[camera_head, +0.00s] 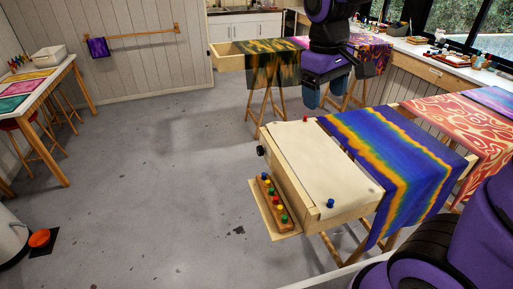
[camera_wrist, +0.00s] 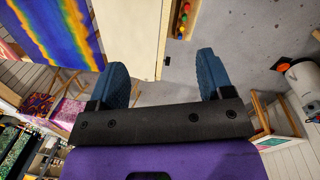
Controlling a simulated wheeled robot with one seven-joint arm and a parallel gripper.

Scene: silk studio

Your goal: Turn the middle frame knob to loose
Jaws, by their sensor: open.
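The middle frame (camera_head: 318,212) is a pale wooden frame with cream cloth and a striped rainbow silk (camera_head: 385,150) over it. A round black knob (camera_head: 260,151) sits on its left end, near the far corner. In the wrist view, a small dark piece that looks like this knob (camera_wrist: 166,61) shows beside the frame's edge, between my fingers in the picture. Its setting cannot be read. My gripper (camera_head: 325,93) has blue fingers spread apart and empty, above and beyond the frame's far side. The open fingers also show in the wrist view (camera_wrist: 162,80).
A tray of coloured pegs (camera_head: 272,203) lies on a ledge below the frame's left end. A blue pin (camera_head: 331,203) and a red pin (camera_head: 305,119) stand on the frame. Another silk-draped frame (camera_head: 229,60) stands behind.

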